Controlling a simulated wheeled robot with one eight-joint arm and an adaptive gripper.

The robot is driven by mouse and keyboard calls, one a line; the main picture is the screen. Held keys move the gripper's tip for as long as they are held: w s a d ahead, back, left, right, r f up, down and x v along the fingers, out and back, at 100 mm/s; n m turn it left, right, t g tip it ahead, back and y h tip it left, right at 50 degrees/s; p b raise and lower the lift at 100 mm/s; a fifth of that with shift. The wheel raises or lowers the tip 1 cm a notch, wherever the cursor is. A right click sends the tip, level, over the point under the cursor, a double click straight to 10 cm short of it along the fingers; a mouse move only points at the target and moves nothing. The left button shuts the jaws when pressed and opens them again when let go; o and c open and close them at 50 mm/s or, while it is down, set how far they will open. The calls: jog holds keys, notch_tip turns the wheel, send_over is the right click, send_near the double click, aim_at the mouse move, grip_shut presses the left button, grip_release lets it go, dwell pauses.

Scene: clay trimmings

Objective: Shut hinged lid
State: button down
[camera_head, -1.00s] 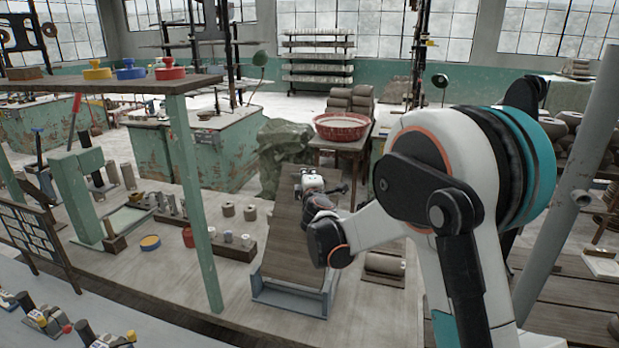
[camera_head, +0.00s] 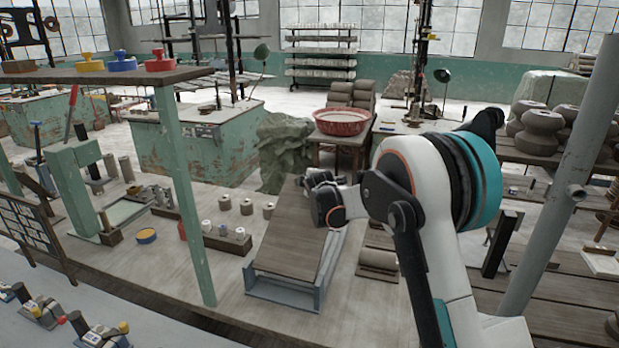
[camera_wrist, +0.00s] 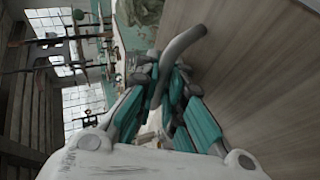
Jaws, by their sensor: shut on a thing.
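The hinged lid (camera_head: 288,240) is a brown wooden board on a low blue-grey box (camera_head: 285,293) on the bench. It stands tilted over the box, with the box's right side wall showing beside it; I cannot tell the exact angle. My gripper (camera_wrist: 168,85) is shut on a grey curved handle (camera_wrist: 186,42), seen in the wrist view between the teal fingers. The lid's wood face (camera_wrist: 250,85) fills the right of that view. In the head view my wrist is at the lid's far right edge, and the fingers and handle are hidden there.
A block with small cylinders (camera_head: 227,238) stands left of the box. A green post (camera_head: 187,200) rises further left. A grey roll (camera_head: 378,263) lies on the right. A red basin (camera_head: 341,122) stands on a table behind.

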jog(key=w+d+f+g+b, duration=0.1)
jog(key=w+f+g, duration=0.1)
jog(key=f, duration=0.5)
jog(key=w+d+f+m+g+y, duration=0.1)
jog(key=w+f+g, duration=0.2)
jog(key=f, duration=0.5)
jog(key=shift+w+d+f+m+b, duration=0.15)
jog(key=shift+d+f+m+b, duration=0.1)
jog(key=shift+m+b, duration=0.1)
jog(key=c, duration=2)
grip_release()
jog(key=shift+o, duration=0.2)
jog(key=shift+r, duration=0.2)
jog(key=v, duration=1.2)
jog(key=shift+w+d+r, duration=0.1)
jog(key=shift+w, duration=0.05)
